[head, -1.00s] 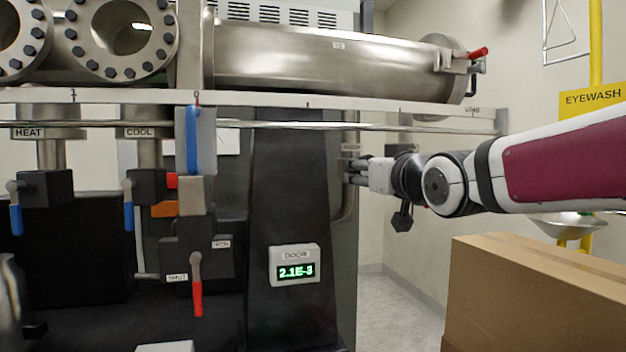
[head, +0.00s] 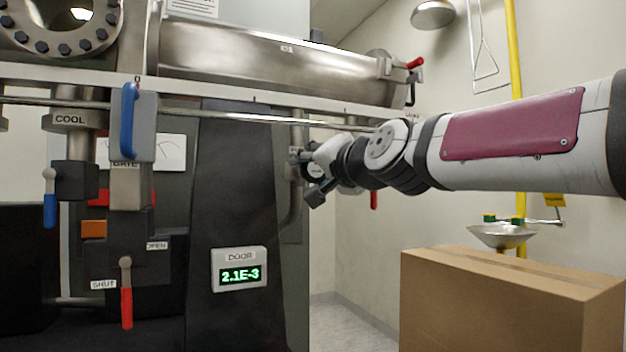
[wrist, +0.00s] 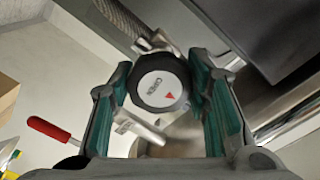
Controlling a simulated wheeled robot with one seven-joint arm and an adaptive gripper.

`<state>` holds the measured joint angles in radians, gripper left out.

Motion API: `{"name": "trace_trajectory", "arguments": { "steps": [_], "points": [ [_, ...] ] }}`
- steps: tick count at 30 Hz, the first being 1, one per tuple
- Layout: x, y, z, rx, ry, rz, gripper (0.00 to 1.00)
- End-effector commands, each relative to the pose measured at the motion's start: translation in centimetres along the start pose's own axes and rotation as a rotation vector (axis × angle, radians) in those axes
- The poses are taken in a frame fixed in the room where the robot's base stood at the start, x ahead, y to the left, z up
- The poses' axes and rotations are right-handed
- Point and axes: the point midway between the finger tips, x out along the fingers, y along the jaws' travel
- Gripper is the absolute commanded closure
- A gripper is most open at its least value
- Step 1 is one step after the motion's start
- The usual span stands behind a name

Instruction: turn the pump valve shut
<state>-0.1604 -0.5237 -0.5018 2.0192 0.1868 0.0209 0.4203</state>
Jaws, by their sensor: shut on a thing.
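A round black knob (wrist: 161,82) with a white face, a red triangle and small lettering that seems to read "OPEN" sits between my fingers in the wrist view. My gripper (wrist: 162,78) is shut on it, one green-padded finger on each side. In the head view my gripper (head: 308,163) is at the right side of the dark machine, below the metal rail; the knob is mostly hidden there. No "PUMP" label is legible, so I cannot confirm by label that this is the pump valve.
A red-handled lever (wrist: 49,129) is left of my fingers. Other valves on the machine include the gate lever (head: 127,305), pointing down, and a blue cool lever (head: 49,208). A cardboard box (head: 490,305) stands below my arm, an eyewash basin (head: 500,236) behind it.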

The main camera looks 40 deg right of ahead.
Motion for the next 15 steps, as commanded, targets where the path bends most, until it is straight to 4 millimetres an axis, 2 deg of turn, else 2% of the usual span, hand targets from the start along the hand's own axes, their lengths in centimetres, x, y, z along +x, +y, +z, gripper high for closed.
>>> {"name": "trace_trajectory", "arguments": {
  "steps": [6, 15],
  "points": [
    [0.04, 0.21, 0.17, 0.097, -0.003, 0.004, 0.84],
    [0.04, 0.11, 0.13, 0.148, -0.003, 0.003, 0.84]
  ]
}}
